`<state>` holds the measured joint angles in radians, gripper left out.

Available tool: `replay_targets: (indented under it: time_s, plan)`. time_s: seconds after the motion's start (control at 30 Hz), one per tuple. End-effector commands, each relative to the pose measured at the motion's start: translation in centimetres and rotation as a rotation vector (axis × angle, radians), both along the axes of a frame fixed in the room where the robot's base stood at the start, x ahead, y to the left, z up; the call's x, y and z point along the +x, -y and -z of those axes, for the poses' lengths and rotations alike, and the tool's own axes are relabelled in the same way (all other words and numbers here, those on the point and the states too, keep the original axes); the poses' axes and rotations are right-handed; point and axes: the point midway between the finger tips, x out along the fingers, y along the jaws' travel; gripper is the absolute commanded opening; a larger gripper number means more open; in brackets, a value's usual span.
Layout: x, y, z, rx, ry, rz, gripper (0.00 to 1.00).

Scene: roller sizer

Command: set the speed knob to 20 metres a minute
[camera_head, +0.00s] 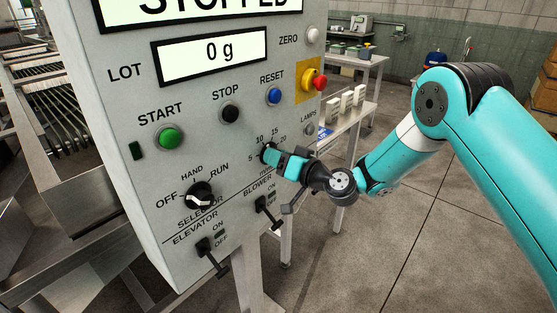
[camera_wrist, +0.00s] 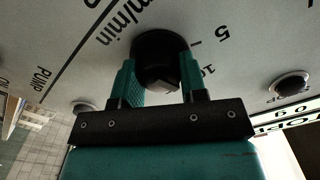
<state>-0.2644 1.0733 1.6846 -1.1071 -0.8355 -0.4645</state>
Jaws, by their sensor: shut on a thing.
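The black speed knob (camera_head: 267,153) is on the grey control panel (camera_head: 140,88), with a printed scale of 5, 10, 15 and 20 around it. In the wrist view the round knob (camera_wrist: 158,48) sits between the two teal fingers, with the 5 and 10 marks to its right and "m/min" to its left. My gripper (camera_head: 276,158) reaches in from the right and is shut on the knob; its fingers also show in the wrist view (camera_wrist: 158,72). The gripper hides much of the knob, and I cannot tell which mark its pointer faces.
The selector knob (camera_head: 199,196) is lower left of the speed knob. The blower switch (camera_head: 267,208) is just below my gripper, and the elevator switch (camera_head: 207,250) lower still. A red emergency button (camera_head: 318,82) is above right. Open floor (camera_head: 420,240) lies right.

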Motion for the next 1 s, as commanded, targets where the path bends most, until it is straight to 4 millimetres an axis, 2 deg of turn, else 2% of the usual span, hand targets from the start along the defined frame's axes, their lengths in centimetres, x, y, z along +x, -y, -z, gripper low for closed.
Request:
replay_targets:
  time_s: [1.0]
  plan:
    - [0.03, -0.01, -0.05, 0.586, -0.749, -0.001, 0.15]
